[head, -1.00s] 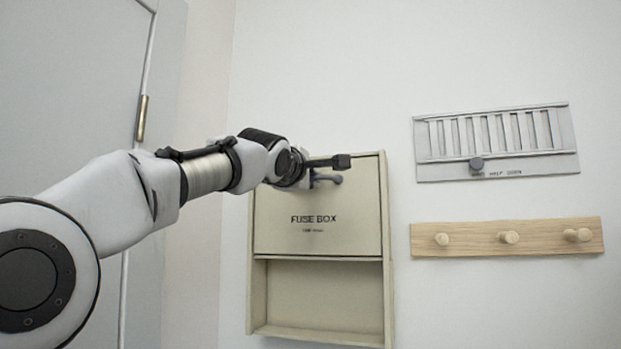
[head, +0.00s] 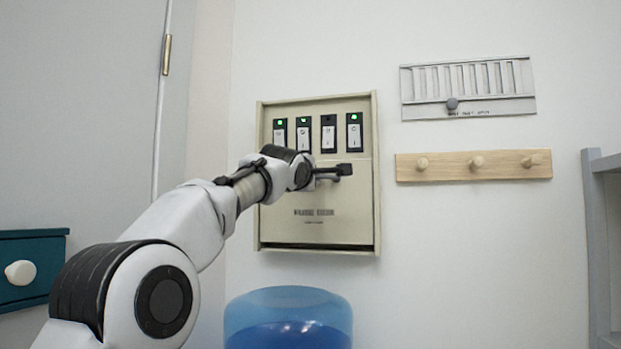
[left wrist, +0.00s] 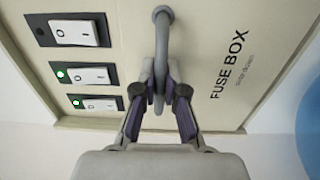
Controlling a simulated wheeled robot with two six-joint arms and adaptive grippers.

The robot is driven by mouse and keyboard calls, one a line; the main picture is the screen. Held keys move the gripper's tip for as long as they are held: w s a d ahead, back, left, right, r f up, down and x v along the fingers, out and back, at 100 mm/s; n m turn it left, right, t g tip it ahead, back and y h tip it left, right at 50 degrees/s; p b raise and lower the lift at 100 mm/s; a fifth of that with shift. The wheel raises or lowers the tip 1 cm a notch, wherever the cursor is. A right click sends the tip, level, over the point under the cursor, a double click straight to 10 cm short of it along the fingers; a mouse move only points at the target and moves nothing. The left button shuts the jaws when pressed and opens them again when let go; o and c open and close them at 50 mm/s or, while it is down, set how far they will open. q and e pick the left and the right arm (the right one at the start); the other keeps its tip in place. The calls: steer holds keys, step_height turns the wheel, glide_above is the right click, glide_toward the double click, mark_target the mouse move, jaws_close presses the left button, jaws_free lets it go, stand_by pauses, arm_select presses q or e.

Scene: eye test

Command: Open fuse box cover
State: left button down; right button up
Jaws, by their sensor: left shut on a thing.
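The fuse box (head: 376,150) is a beige frame on the wall. Its cover (head: 345,220), with blurred lettering, fills the lower part, its bottom edge close to the frame's lower rim. Above it a row of switches (head: 328,134) is exposed; all but one show a green light. In the left wrist view, the cover (left wrist: 210,45) reads "FUSE BOX", and some switches (left wrist: 93,75) show beside it. My left gripper (head: 328,173) is shut on the cover's grey handle (left wrist: 162,50); its fingers pinch the bar. My right gripper is not in view.
A wooden peg rail (head: 445,167) and a grey slotted vent panel (head: 468,88) are on the wall to the right. A blue translucent container (head: 288,318) stands below the box. A grey shelf (head: 597,240) is at far right, a teal drawer (head: 35,250) at left.

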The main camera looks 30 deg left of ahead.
arm_select(q)
steer(key=shift+f, duration=0.2)
steer(key=c, duration=1.2)
jaws_free()
steer(key=shift+s, duration=0.15)
steer(key=v, duration=0.7)
steer(key=shift+s+d, duration=0.15)
steer(key=shift+s, duration=0.05)
